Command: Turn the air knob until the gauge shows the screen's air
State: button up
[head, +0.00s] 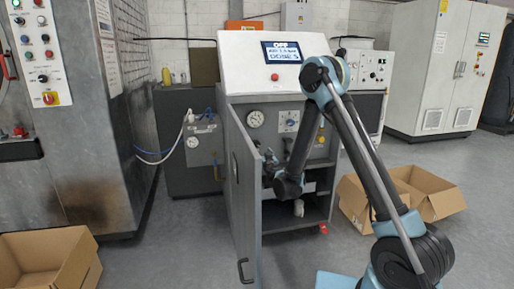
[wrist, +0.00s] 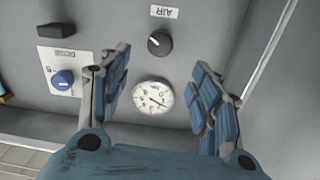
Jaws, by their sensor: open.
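The screen (head: 281,51) on the sloped top of the cabinet reads OFF, an AIR line in bar whose digits are too small to be sure of, and DOSE 5. The round white gauge (head: 255,119) is on the front panel; it also shows in the wrist view (wrist: 153,96), its needle visible but its value too small to read. The black air knob (wrist: 159,43) is beside an upside-down AIR label. My gripper (wrist: 163,63) is open and empty. Its blue-padded fingers are either side of the gauge in the picture, apart from the knob.
A blue knob (wrist: 63,79) on a white plate and a black block (wrist: 55,30) are left of the fingers. The open cabinet door (head: 244,185) stands left of my arm. Cardboard boxes (head: 48,262) lie on the floor at both sides.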

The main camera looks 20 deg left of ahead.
aim_at(257, 145)
jog(key=x, duration=1.4)
jog(key=shift+c, duration=0.4)
jog(key=c, duration=1)
